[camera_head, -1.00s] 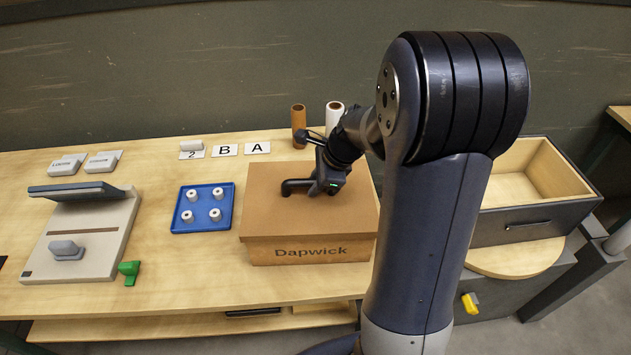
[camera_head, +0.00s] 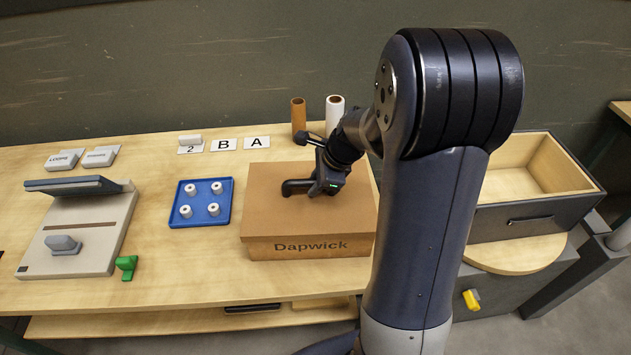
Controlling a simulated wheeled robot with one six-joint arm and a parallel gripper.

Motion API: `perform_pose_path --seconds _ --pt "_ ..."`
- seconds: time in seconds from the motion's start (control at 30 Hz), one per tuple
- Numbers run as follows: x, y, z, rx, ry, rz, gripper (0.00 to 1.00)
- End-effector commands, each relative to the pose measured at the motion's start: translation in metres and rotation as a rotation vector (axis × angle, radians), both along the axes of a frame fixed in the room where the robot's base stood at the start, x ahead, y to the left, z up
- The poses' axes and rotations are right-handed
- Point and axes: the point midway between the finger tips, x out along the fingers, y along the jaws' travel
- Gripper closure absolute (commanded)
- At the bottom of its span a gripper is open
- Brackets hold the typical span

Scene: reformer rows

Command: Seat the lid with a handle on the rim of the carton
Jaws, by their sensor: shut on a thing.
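The brown carton (camera_head: 350,251) stands on the wooden table, with the word Dapwick on its front. The flat brown lid (camera_head: 270,215) lies over the carton's top, its edges close to the carton's walls. From this angle I cannot tell whether it rests fully on the rim all round. The lid's dark handle (camera_head: 292,188) sticks up near the middle of the lid. My gripper (camera_head: 318,186) is at the right part of the handle and is shut on it. My arm hides part of the carton's right side.
A blue tray (camera_head: 229,218) with several white spools stands left of the carton. A brown tube (camera_head: 298,118) and a white roll (camera_head: 334,112) stand behind it. Cards (camera_head: 223,144) lie at the back. An open wooden drawer box (camera_head: 555,165) is at the right.

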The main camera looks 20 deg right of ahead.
Motion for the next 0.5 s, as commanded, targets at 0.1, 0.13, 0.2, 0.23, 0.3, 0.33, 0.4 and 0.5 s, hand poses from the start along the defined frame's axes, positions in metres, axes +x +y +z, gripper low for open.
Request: perform_pose_path --seconds 0.1,0.13,0.2,0.23,0.3,0.33,0.4,0.5 --pt "0.0001 0.0001 -0.0015 0.0 0.0 0.0 0.77" --pt "0.0001 0.0 -0.0014 0.0 0.0 0.0 0.75" --pt "0.0001 0.0 -0.0013 0.0 0.0 0.0 0.69" --pt "0.0001 0.0 -0.0013 0.0 0.0 0.0 0.67" --pt "0.0001 0.0 -0.0013 0.0 0.0 0.0 0.61" --pt "0.0001 0.0 -0.0013 0.0 0.0 0.0 0.59" --pt "0.0001 0.0 -0.0013 0.0 0.0 0.0 0.55" --pt "0.0 0.0 -0.0014 0.0 0.0 0.0 0.55"
